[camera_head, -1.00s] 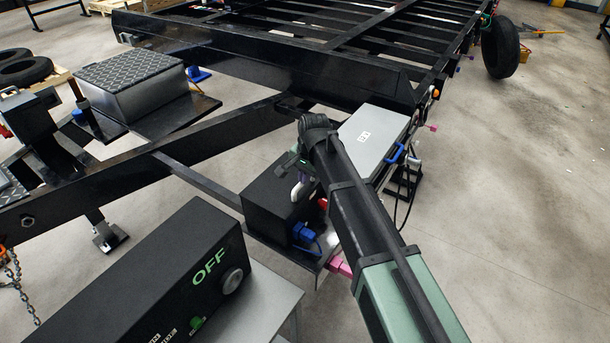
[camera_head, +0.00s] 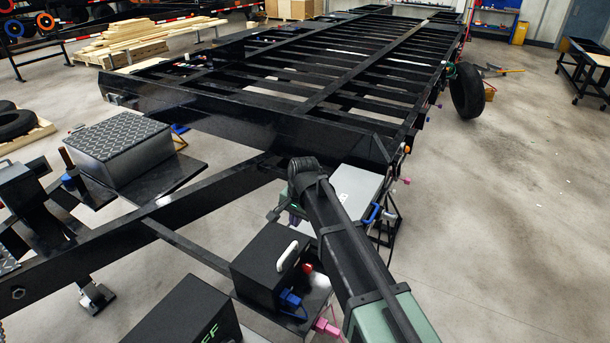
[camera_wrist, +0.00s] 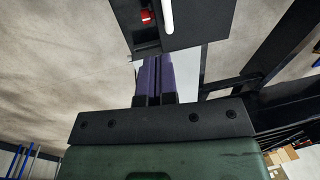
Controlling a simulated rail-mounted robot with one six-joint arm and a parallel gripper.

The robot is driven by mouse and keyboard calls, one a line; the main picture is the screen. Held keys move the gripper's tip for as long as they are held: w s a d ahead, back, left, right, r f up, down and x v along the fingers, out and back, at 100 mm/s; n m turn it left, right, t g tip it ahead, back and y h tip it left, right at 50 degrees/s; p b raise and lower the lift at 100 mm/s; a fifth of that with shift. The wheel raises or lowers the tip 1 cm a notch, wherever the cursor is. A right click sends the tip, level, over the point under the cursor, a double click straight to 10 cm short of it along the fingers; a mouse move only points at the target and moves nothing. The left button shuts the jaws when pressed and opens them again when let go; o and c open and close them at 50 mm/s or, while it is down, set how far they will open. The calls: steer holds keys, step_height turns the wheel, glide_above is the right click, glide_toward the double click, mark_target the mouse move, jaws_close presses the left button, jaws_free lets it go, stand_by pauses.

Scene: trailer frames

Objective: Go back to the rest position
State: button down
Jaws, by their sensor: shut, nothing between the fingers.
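My gripper (camera_wrist: 153,78) shows in the wrist view as two purple fingers lying side by side, shut and with nothing visible between them. In the head view my dark arm hides most of it; only a little purple shows by the arm's upper end. A black box (camera_head: 262,262) with a white handle (camera_head: 287,255) and a red part stands left of my arm. The box (camera_wrist: 195,28) also shows beyond the fingertips in the wrist view, with its handle (camera_wrist: 167,15) and red part (camera_wrist: 146,17). The fingers look apart from the handle.
A grey case (camera_head: 358,190) with a blue handle sits right behind my arm. The black trailer frame (camera_head: 240,125) fills the middle. A tread-plate box (camera_head: 118,150) is at left, and a black "OFF" box (camera_head: 185,318) is in front. Open floor (camera_head: 520,220) lies at right.

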steer(key=s+d+f+n+b, duration=0.2)
steer(key=s+d, duration=0.7)
steer(key=d, duration=0.4)
steer(key=s+d+f+n+h+b, duration=0.1)
steer(key=s+d+f+n+b, duration=0.1)
steer(key=s+d, duration=0.7)
steer(key=d+f, duration=0.1)
steer(key=d, duration=0.3)
steer(key=shift+s+n+h+b, duration=0.2)
steer(key=shift+n+h+b, duration=0.1)
steer(key=shift+n+b, duration=0.1)
